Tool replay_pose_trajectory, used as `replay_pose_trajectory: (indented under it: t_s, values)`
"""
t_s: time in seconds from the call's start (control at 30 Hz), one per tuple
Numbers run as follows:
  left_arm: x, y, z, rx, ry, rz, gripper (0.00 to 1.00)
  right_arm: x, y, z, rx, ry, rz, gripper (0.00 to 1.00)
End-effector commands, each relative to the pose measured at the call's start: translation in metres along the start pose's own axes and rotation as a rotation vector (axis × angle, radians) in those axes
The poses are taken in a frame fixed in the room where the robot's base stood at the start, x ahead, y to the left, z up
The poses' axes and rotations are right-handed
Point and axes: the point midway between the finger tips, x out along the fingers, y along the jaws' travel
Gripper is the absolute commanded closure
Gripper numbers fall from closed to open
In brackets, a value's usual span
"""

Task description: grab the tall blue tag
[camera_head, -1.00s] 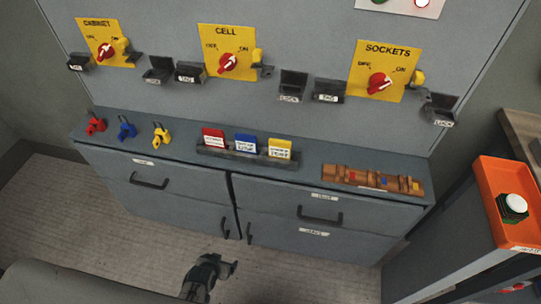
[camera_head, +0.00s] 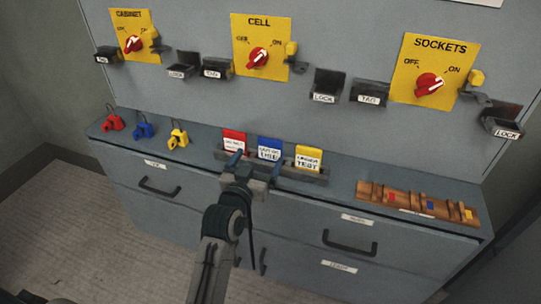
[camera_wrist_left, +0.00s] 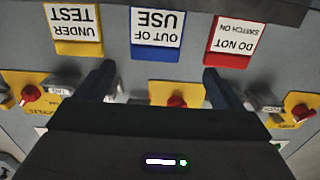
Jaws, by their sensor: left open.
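The blue tag (camera_head: 269,149) stands upright in a dark rack on the cabinet top, between a red tag (camera_head: 234,142) and a yellow tag (camera_head: 308,158). Its white label reads "OUT OF USE" in the left wrist view (camera_wrist_left: 158,32). My left gripper (camera_head: 254,164) is open and empty, just in front of the rack near the red and blue tags. In the left wrist view its fingers (camera_wrist_left: 157,82) are spread either side of the blue tag's line, with the tag ahead of them. My right gripper is not in view.
The dark rack (camera_head: 318,177) holds the tags. Red (camera_head: 114,121), blue (camera_head: 144,127) and yellow (camera_head: 178,138) padlocks stand to the left. A wooden board (camera_head: 410,204) lies right. Black holders and a switch panel (camera_head: 258,57) rise behind.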

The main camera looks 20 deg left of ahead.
Motion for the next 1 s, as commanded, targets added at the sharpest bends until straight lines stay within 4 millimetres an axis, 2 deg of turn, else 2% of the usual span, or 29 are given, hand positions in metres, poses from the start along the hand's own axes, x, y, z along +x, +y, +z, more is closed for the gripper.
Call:
replay_pose_trajectory:
  t_s: [0.1, 0.37, 0.6, 0.73, 0.93, 1.0]
  values:
    - [0.018, 0.0, 0.0, 0.003, 0.0, 0.0, 0.11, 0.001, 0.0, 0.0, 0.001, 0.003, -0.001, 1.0]
    - [0.039, 0.003, -0.001, 0.0, -0.001, 0.0, 0.11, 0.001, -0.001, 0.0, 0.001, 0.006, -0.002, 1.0]
    - [0.073, 0.007, -0.002, 0.002, -0.002, 0.0, 0.11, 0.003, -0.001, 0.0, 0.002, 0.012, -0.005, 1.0]
    - [0.08, 0.007, -0.002, 0.001, -0.003, 0.0, 0.11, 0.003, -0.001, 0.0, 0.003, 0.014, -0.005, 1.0]
    - [0.081, 0.007, -0.002, 0.001, -0.003, 0.0, 0.11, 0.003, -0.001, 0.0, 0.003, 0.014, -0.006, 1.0]
    - [0.08, 0.007, -0.002, 0.001, -0.003, 0.0, 0.25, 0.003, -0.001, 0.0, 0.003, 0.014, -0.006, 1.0]
